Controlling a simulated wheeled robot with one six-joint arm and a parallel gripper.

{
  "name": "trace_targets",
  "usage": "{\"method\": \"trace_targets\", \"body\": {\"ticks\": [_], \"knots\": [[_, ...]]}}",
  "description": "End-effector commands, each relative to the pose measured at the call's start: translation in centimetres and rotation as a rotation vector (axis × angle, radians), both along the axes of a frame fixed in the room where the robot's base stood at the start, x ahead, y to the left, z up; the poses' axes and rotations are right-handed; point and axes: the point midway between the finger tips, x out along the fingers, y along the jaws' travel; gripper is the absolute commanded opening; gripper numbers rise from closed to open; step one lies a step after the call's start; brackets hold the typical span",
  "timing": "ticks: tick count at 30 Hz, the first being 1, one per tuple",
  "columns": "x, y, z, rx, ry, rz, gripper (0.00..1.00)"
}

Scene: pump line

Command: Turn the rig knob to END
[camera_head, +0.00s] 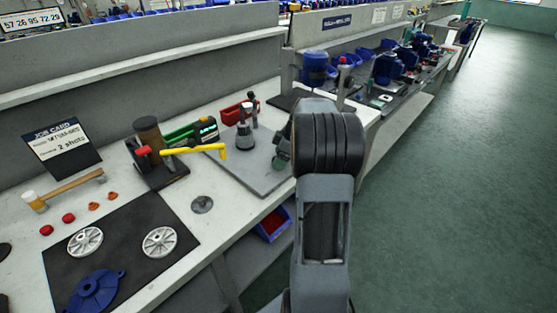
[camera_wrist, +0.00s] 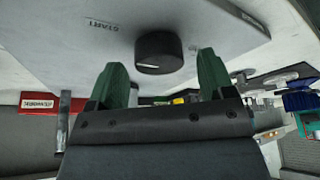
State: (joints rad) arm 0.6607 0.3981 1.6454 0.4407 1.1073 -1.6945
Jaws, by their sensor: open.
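The black round knob (camera_wrist: 158,52) sits on the grey rig plate (camera_wrist: 60,25) in the wrist view. A white mark shows on the knob's near left side. A START label (camera_wrist: 101,24) is on the plate left of the knob; a small label to the right is too small to read. My gripper (camera_wrist: 160,66) has two green fingers apart, one on each side of the knob's near end, with no clear contact. In the head view the rig plate (camera_head: 258,177) lies on the bench, and my arm hides the knob and most of my gripper (camera_head: 282,152).
A hammer (camera_head: 65,188) and a dark mat with wheels (camera_head: 125,215) lie further left. Open floor (camera_head: 450,180) is at right.

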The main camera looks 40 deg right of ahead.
Motion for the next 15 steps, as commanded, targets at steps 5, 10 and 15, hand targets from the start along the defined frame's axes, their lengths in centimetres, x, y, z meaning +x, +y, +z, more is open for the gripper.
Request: {"method": "trace_targets", "body": {"ticks": [5, 10, 15], "knots": [[0.24, 0.31, -0.91, 0.001, 0.001, 0.0, 0.75], [0.28, 0.35, -1.04, 0.001, 0.001, 0.0, 0.75], [0.27, 0.33, -1.01, 0.0, 0.0, 0.0, 0.73]]}}
